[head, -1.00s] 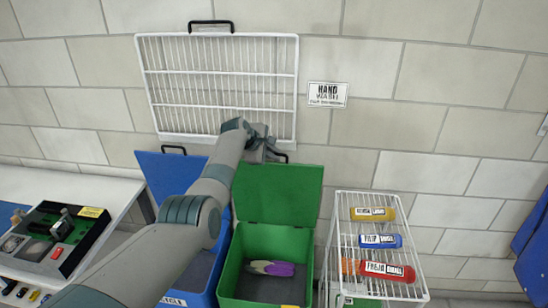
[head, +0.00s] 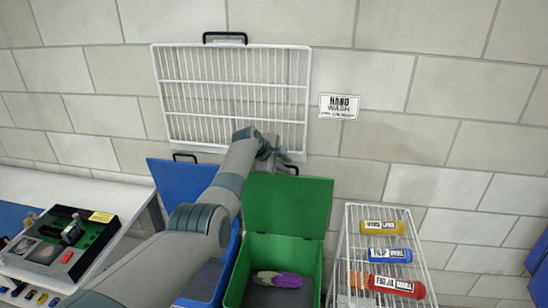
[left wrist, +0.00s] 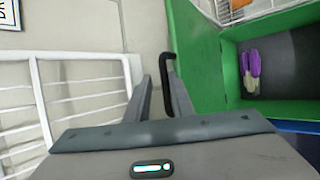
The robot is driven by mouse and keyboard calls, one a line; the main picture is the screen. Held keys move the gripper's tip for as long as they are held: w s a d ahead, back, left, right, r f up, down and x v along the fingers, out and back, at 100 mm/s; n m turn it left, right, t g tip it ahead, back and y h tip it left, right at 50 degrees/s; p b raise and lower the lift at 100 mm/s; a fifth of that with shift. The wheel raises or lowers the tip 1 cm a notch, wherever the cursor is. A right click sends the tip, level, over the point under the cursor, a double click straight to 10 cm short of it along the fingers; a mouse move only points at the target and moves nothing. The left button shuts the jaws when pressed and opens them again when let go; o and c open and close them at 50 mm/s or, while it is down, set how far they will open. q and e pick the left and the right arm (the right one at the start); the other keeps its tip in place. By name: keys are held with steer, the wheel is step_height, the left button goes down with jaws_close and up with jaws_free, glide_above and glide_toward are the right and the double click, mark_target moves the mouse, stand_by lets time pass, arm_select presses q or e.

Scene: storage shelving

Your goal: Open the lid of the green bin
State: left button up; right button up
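The green bin (head: 229,285) stands at lower middle in the head view. Its green lid (head: 288,208) is raised and leans back toward the wall, so the inside shows. My left gripper (head: 270,150) is behind the lid's top edge, by the black handle (head: 292,168). In the left wrist view, the two fingers (left wrist: 160,92) are apart, with the black handle (left wrist: 167,70) at the tips, partly between them. I cannot tell if they touch it. The open bin (left wrist: 232,70) shows at right. My right gripper is out of view.
A purple and cream item (head: 278,279) lies in the green bin. A blue bin (head: 212,282) with its lid (head: 178,185) up stands left. A wire rack (head: 345,235) with bottles stands right. A white wire panel (head: 158,100) is on the wall behind my gripper.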

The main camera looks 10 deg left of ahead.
arm_select(q)
steer(key=shift+s+f, duration=0.3)
steer(key=shift+f, duration=0.15)
steer(key=b+v, duration=0.2)
steer(key=v, duration=1.5)
steer(key=shift+w+r, duration=0.2)
steer(key=shift+r, duration=0.35)
steer(key=shift+a, duration=0.1)
